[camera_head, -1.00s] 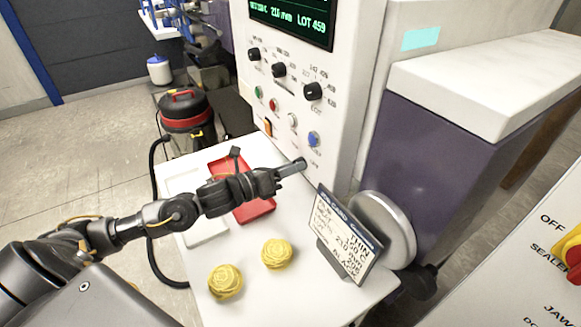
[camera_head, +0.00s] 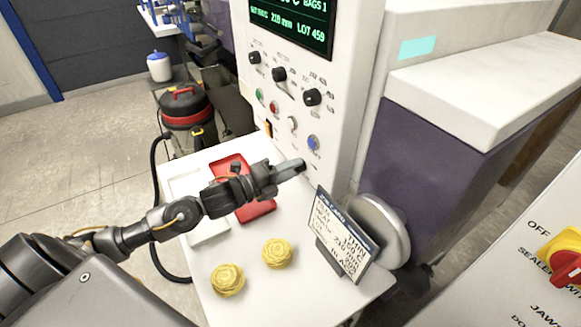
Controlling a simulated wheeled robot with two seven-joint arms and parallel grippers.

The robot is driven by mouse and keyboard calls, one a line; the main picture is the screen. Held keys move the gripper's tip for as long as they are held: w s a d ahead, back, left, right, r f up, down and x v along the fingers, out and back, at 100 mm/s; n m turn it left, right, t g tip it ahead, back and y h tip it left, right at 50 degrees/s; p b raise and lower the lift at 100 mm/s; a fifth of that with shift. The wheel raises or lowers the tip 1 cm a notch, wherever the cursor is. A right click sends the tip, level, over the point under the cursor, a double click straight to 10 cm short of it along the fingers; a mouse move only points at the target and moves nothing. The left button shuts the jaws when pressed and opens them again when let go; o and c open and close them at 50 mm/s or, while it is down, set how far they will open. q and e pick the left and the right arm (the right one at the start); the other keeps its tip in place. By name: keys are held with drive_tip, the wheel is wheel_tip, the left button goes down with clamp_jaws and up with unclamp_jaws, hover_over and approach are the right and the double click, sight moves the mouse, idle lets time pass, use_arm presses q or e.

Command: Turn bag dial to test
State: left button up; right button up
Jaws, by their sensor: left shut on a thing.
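The machine's control panel (camera_head: 345,120) carries three black dials: an upper-left one (camera_head: 254,58), a middle one (camera_head: 279,74) and a lower-right one (camera_head: 312,97). Their labels are too small to read, so I cannot tell which is the bag dial. My right gripper is not in view.
Below the dials are green, red and blue (camera_head: 313,142) buttons and a small switch (camera_head: 292,124). The white table (camera_head: 215,262) holds a red tray (camera_head: 262,209), two yellow rosette-like items (camera_head: 277,253) and a card stand (camera_head: 343,240). A red-and-yellow switch (camera_head: 567,262) is at right.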

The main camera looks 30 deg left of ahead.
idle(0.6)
use_arm(q)
drive_tip(key=o, duration=1)
drive_tip(key=shift+a, duration=0.1)
drive_tip(key=shift+c, duration=0.2)
drive_tip(key=b+v, duration=0.3)
drive_tip(key=v, duration=0.7)
drive_tip(key=shift+s+a, duration=0.25)
drive_tip(key=shift+s, duration=0.05)
